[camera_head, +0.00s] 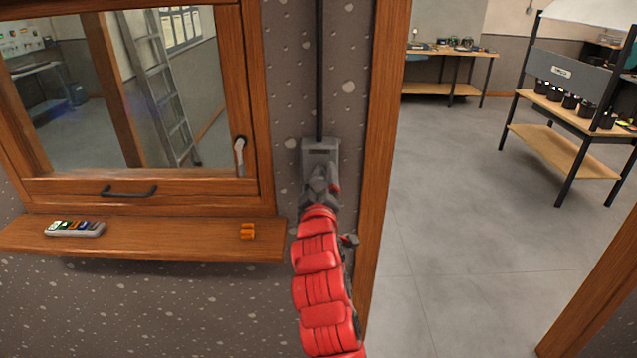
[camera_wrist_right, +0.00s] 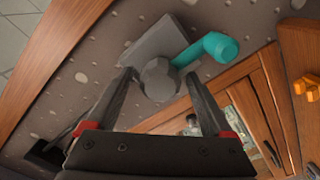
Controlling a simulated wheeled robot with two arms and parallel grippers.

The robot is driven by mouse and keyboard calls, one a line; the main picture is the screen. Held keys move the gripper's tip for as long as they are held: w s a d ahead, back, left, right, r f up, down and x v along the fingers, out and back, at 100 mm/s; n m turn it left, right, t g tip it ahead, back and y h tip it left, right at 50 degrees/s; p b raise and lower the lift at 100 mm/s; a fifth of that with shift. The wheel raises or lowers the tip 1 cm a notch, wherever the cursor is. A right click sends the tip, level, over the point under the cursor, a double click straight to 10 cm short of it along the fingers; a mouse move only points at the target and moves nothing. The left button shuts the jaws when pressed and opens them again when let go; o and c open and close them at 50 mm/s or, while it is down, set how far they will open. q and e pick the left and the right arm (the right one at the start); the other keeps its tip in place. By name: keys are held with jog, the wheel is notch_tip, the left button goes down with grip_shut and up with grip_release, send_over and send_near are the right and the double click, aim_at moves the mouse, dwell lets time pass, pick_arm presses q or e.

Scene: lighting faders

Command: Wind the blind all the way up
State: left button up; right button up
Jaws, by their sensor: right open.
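A grey winder box (camera_head: 320,146) is fixed to the speckled wall between the window and the doorway. In the right wrist view it shows as a grey plate (camera_wrist_right: 150,45) with a round grey hub (camera_wrist_right: 160,80) and a teal crank handle (camera_wrist_right: 210,48) reaching to the upper right. My right gripper (camera_head: 320,186) is just in front of the box. In the right wrist view its open fingers (camera_wrist_right: 159,76) are on either side of the hub, with the teal handle beyond the right fingertip. I cannot tell whether they touch the hub. The blind cannot be made out. My left gripper is out of view.
The wood-framed window (camera_head: 230,85) has a grey handle (camera_head: 239,155). Its sill (camera_head: 180,238) bears a grey fader panel (camera_head: 75,229) and an orange object (camera_head: 247,231). A wooden door post (camera_head: 384,110) stands close right of my arm. Open floor (camera_head: 440,190) lies beyond.

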jog(key=shift+s, duration=0.1)
jog(key=s+p, duration=1)
jog(key=s, duration=0.7)
jog(key=shift+s, duration=0.1)
